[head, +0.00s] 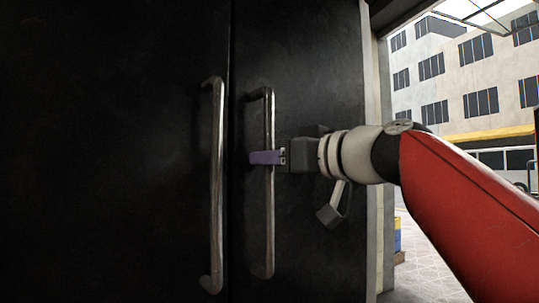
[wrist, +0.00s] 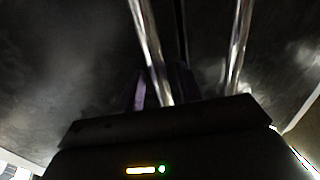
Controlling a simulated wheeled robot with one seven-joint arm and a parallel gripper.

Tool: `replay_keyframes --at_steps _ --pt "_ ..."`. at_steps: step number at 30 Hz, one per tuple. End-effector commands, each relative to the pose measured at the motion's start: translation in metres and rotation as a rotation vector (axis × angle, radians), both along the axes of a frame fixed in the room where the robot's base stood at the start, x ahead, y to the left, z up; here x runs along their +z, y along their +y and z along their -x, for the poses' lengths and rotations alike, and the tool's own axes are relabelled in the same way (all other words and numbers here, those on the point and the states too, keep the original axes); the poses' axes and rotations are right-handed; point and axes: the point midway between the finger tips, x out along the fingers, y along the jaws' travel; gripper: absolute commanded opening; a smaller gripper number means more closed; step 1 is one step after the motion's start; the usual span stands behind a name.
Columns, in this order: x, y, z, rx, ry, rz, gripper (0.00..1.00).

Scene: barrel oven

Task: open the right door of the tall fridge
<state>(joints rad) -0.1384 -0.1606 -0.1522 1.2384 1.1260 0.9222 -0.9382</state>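The tall fridge has two dark doors, both closed, with a narrow seam between them in the head view. The right door (head: 320,235) carries a vertical metal bar handle (head: 269,215). My gripper (head: 266,158) is at the upper middle of this handle, reaching in from the right, with a purple finger across the bar. In the wrist view the bar (wrist: 150,45) runs down between the two purple fingers (wrist: 162,90). The fingers look spread, with a dark gap beside the bar; contact is hard to see.
The left door (head: 100,150) has a matching handle (head: 217,190) close beside the right one; it also shows in the wrist view (wrist: 238,45). A pale frame edge (head: 378,200) borders the fridge on the right. Beyond it lie open paving (head: 425,265) and a building (head: 450,75).

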Motion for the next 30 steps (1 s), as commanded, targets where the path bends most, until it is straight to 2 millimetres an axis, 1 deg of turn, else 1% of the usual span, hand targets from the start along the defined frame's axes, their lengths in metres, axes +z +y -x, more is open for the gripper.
replay_keyframes --at_steps 1,4,12,14,18,21,30 --pt "0.0007 0.0036 -0.0039 0.000 0.001 0.000 0.36" --pt "0.0006 0.0077 -0.0076 0.000 0.000 0.000 0.36" --pt "-0.0002 0.0090 -0.0089 -0.001 0.000 0.000 0.36" --pt "-0.0003 0.0090 -0.0089 -0.001 0.000 0.000 0.29" --pt "-0.0003 0.0087 -0.0088 -0.001 0.000 0.000 0.11" --pt "-0.0004 0.0087 -0.0088 -0.001 0.000 0.000 0.00" --pt "-0.0007 0.0082 -0.0077 0.001 0.000 0.000 0.00"
